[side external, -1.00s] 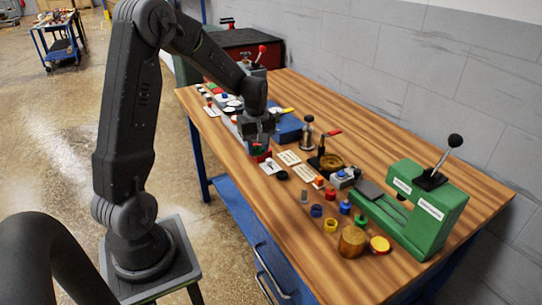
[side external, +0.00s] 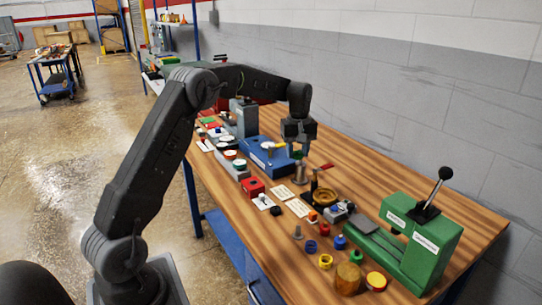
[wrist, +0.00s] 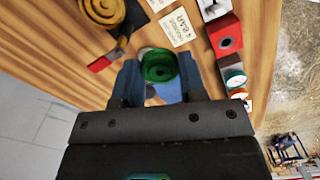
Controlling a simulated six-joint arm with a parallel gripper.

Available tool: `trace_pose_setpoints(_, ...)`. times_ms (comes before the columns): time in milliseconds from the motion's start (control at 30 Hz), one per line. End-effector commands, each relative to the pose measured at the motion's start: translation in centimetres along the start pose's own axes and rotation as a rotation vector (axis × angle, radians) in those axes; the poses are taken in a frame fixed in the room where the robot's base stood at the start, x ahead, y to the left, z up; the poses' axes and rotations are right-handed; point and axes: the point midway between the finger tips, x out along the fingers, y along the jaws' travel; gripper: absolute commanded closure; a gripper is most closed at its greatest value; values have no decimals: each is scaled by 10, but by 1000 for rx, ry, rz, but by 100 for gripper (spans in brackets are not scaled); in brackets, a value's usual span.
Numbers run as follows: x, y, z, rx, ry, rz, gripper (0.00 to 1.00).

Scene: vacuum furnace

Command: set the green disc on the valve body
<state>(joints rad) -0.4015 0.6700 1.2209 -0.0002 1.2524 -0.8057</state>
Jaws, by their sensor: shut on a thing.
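My gripper (side external: 298,138) is above the table and shut on the green disc (wrist: 158,65). In the wrist view the disc sits between both fingertips, its round ringed face showing. In the side view only a bit of the disc (side external: 298,154) shows under the jaws. A metal post on a round base (side external: 300,174) stands on the table below my gripper. A brass round piece (side external: 323,197) sits by a red-handled clamp; it also shows in the wrist view (wrist: 103,8). I cannot tell for sure which thing is the valve body.
A red block with a hole (side external: 253,187) stands near the front edge. A blue case (side external: 268,155) lies behind it. Several small coloured caps and a green press (side external: 425,245) are to the right. Printed cards (side external: 283,193) lie flat between.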

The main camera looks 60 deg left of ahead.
Motion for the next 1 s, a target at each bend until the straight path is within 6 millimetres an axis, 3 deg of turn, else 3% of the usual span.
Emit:
trace_pose_setpoints(33, 3, 16, 1, 25, -1, -1, 84)
trace_pose_setpoints(200, 5, 52, 6, 83, 1, 0, 84)
trace_pose_setpoints(500, 11, 89, 19, 150, 1, 1, 84)
trace_pose_setpoints(600, 17, 95, 22, 163, 0, -1, 84)
trace_pose_setpoints(1000, 88, 94, 21, 160, -1, -1, 84)
